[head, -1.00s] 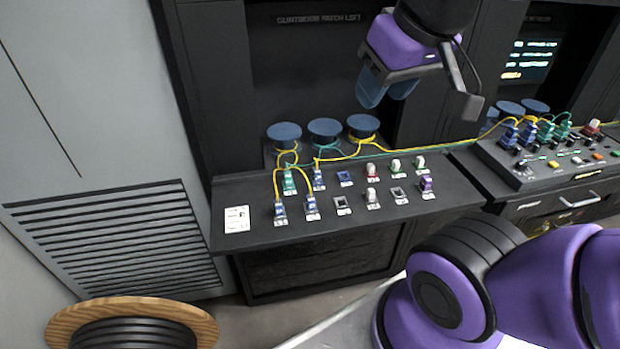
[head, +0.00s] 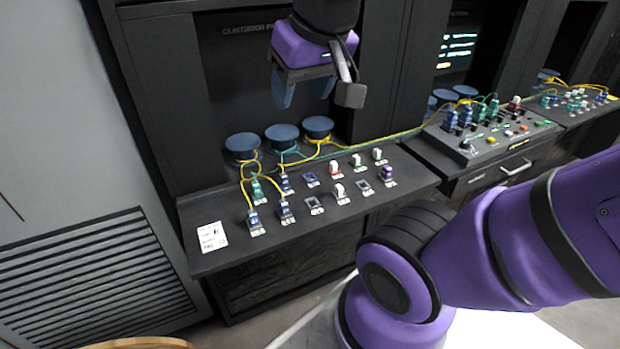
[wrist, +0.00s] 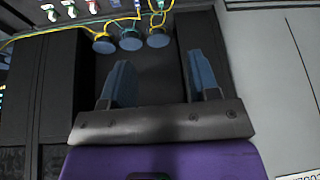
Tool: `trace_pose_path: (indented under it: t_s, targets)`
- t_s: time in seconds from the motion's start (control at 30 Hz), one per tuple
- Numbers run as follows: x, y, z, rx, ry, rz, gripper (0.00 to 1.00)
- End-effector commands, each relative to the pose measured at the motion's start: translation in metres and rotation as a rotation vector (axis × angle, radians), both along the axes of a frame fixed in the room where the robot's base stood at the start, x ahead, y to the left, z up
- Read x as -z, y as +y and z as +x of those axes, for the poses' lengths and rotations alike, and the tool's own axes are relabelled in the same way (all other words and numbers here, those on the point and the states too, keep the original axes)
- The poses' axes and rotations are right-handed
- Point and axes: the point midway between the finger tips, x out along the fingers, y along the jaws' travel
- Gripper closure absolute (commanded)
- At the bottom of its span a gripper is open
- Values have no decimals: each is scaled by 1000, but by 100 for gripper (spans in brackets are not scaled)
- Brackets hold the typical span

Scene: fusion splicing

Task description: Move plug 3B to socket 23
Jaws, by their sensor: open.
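My gripper (head: 302,90) is open and empty. In the head view it hangs in the air above and behind the left panel (head: 222,262); its blue fingers also show spread in the wrist view (wrist: 160,82). Plugs with yellow and teal cables stand on the panel: a teal one (head: 257,190), a blue one (head: 285,184), and two blue ones in the front row (head: 254,220) and (head: 286,212). More cabled plugs (head: 466,116) stand on the console to the right. The labels are too small to read, so I cannot tell which plug is 3B or which socket is 23.
Blue round spools (head: 282,133) stand behind the left panel, with cables running right to the console (head: 476,152). White, red and purple caps (head: 387,174) and dark sockets (head: 314,206) occupy the panel's right part. A white label card (head: 212,236) lies at its left end.

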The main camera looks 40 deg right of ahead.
Motion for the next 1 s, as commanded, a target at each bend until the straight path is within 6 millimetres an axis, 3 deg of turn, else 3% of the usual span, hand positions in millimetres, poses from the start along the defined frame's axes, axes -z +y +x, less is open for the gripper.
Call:
trace_pose_path:
  t_s: [0.27, 0.47, 0.77, 1.0]
  targets:
    - [30, -22, 71, 368, 85, 64, 45]
    - [64, -42, 119, 631, 128, 116, 45]
    - [137, -77, 180, 1023, 187, 208, 45]
    - [208, -103, 214, 1336, 234, 291, 45]
